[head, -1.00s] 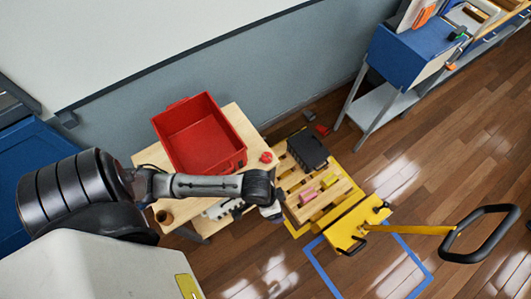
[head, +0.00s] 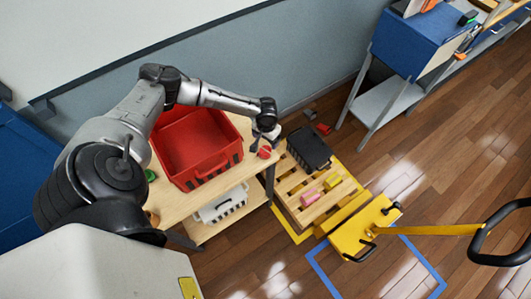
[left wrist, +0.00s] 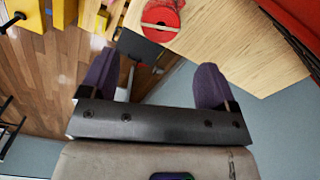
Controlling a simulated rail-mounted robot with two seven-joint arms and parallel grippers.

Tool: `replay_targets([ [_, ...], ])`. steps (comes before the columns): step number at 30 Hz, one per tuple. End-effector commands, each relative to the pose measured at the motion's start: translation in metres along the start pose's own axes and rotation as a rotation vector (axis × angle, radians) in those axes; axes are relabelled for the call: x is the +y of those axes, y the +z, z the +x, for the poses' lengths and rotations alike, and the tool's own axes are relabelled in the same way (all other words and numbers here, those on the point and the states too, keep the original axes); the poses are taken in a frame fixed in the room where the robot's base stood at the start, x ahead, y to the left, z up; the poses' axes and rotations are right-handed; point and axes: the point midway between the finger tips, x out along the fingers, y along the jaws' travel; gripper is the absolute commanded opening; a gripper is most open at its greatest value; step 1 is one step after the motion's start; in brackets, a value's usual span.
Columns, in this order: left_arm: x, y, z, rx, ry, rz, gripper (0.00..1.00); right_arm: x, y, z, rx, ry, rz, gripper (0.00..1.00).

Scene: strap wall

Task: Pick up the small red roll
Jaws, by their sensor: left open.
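The small red roll (head: 264,152) sits near the right edge of the wooden table (head: 172,204), beside the red crate. In the left wrist view the roll (left wrist: 161,19) lies at the table's edge, ahead of the fingers, with a pale band across it. My left gripper (head: 260,140) is close to the roll in the head view. Its dark purple fingers are apart and empty in the left wrist view (left wrist: 156,80), and the roll is beyond the tips, not between them. My right gripper is not in view.
The red crate (head: 207,172) stands on the table close to the roll. A white crate (head: 222,204) is on the shelf below. Right of the table, a pallet holds a black box (head: 309,148), a pink roll (head: 309,197) and a yellow roll (head: 332,182).

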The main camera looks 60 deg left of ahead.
Motion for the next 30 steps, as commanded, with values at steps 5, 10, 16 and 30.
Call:
replay_targets([
  [5, 0.000, 0.000, 0.026, -0.001, -0.001, 0.001, 0.82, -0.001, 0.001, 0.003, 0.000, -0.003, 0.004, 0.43],
  [10, 0.001, 0.000, 0.037, 0.001, 0.000, 0.003, 0.82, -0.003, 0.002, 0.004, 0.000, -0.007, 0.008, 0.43],
  [16, 0.000, 0.002, 0.050, 0.000, -0.001, 0.004, 0.82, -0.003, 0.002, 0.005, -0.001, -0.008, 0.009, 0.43],
  [30, 0.000, 0.004, 0.091, 0.001, -0.001, 0.004, 0.82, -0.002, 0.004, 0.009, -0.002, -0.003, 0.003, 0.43],
])
